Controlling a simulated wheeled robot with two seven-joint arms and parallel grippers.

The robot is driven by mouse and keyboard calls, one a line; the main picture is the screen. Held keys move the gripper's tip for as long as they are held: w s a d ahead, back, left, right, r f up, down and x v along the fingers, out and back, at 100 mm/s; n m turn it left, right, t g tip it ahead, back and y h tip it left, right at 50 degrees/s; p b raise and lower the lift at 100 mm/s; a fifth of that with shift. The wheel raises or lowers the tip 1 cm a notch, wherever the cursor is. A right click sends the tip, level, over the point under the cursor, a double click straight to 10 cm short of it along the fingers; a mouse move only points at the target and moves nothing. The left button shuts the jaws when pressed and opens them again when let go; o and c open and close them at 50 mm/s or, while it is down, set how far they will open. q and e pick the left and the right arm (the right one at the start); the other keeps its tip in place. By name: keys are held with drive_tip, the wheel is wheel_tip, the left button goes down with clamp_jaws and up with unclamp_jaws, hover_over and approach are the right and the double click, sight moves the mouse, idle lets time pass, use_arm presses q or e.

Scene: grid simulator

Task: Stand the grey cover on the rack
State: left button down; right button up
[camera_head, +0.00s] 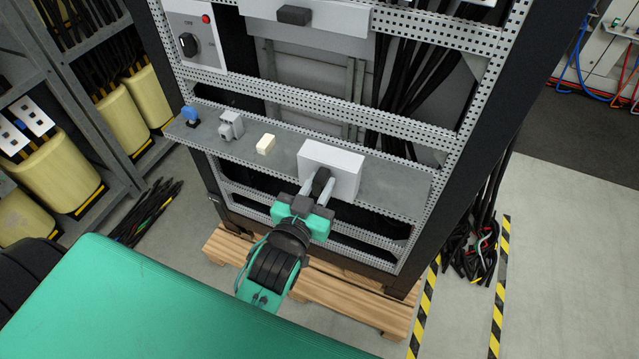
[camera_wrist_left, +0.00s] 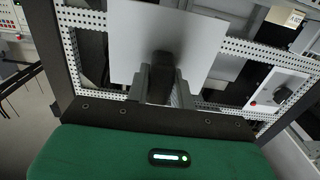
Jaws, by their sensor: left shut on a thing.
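The grey cover (camera_head: 343,163) is a light grey rectangular plate with a black handle. It is at the rack's (camera_head: 420,175) shelf, right of the middle in the head view. It looks roughly upright, but I cannot tell whether its lower edge touches the shelf. My left gripper (camera_head: 318,187) is shut on the handle, in front of the plate. In the left wrist view the cover (camera_wrist_left: 128,45) fills the upper middle, and the gripper's fingers (camera_wrist_left: 160,82) sit on both sides of the handle, hiding part of it. My right gripper is not in view.
On the shelf (camera_head: 230,150) left of the cover stand a cream block (camera_head: 266,144), a grey part (camera_head: 230,125) and a blue-topped button (camera_head: 190,114). A panel with a black handle (camera_head: 293,15) is above. Black cables (camera_head: 415,75) hang behind. The shelf right of the cover is clear.

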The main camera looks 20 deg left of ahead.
use_arm(q)
drive_tip(key=shift+r, duration=0.15)
drive_tip(key=shift+w+p, duration=0.3)
drive_tip(key=shift+w, duration=0.5)
drive_tip(key=shift+w+f, duration=0.15)
drive_tip(key=shift+w, duration=0.55)
drive_tip(key=shift+w+f, duration=0.1)
drive_tip(key=shift+w, duration=0.55)
drive_tip(key=shift+w+d+f, duration=0.1)
drive_tip(key=shift+w+f, duration=0.05)
drive_tip(key=shift+w, duration=1.2)
drive_tip(key=shift+w+f, duration=0.15)
drive_tip(key=shift+w, duration=1.15)
drive_tip(key=shift+w+f, duration=0.2)
drive_tip(key=shift+w, duration=0.05)
drive_tip(key=shift+s+f+b, duration=0.1)
drive_tip(key=shift+f+b, duration=0.35)
drive_tip(key=shift+f, duration=0.5)
drive_tip(key=shift+f, duration=0.35)
